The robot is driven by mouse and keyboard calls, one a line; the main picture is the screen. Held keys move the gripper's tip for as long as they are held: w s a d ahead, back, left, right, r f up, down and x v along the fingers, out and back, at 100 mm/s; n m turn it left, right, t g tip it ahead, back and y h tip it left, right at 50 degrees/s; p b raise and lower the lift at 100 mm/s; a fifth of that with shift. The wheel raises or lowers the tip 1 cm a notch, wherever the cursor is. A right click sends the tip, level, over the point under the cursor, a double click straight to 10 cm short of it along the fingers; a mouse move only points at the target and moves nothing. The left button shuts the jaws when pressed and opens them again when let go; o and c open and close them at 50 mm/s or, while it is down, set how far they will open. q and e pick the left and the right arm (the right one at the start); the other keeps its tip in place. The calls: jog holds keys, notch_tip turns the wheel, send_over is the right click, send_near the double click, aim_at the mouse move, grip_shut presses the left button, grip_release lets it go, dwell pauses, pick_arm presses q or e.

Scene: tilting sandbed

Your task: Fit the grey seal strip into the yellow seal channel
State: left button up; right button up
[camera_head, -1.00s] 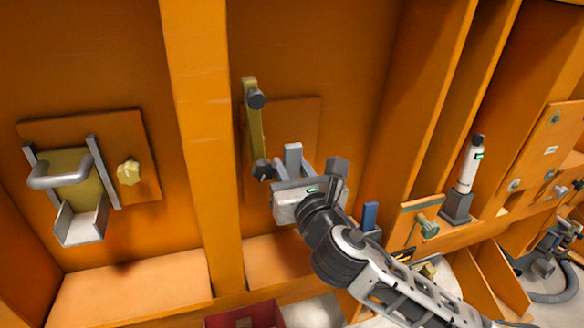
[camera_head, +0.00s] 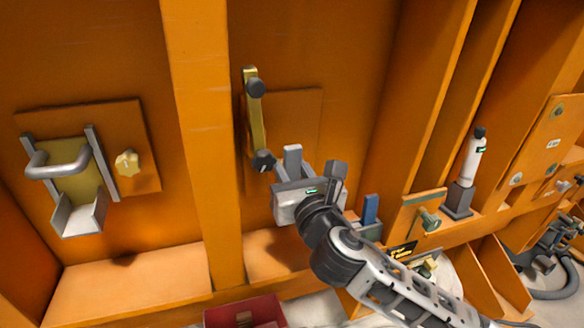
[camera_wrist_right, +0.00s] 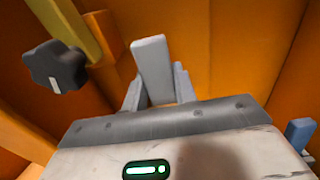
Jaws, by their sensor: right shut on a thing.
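My right gripper (camera_head: 295,174) is shut on a light grey block-like piece, which looks like the grey seal strip (camera_head: 292,154). In the right wrist view the strip (camera_wrist_right: 153,66) stands up between the two grey fingers (camera_wrist_right: 157,88). A long yellow bar (camera_head: 255,122), which looks like the seal channel, is upright on the orange wall, with a dark knob near each end. The strip is right of its lower knob (camera_head: 263,161), apart from it in the picture. The wrist view shows the bar's end (camera_wrist_right: 70,22) at upper left. My left gripper is out of view.
The dark lower knob (camera_wrist_right: 55,67) is close on the left in the wrist view. An orange post (camera_head: 200,140) separates this bay from a panel with a grey handle (camera_head: 58,164). A blue block (camera_head: 370,209) in a grey holder is right of my gripper.

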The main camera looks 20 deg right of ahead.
jog(key=shift+w+f, duration=0.1)
jog(key=shift+f, duration=0.5)
jog(key=o, duration=1.6)
jog(key=shift+r, duration=0.15)
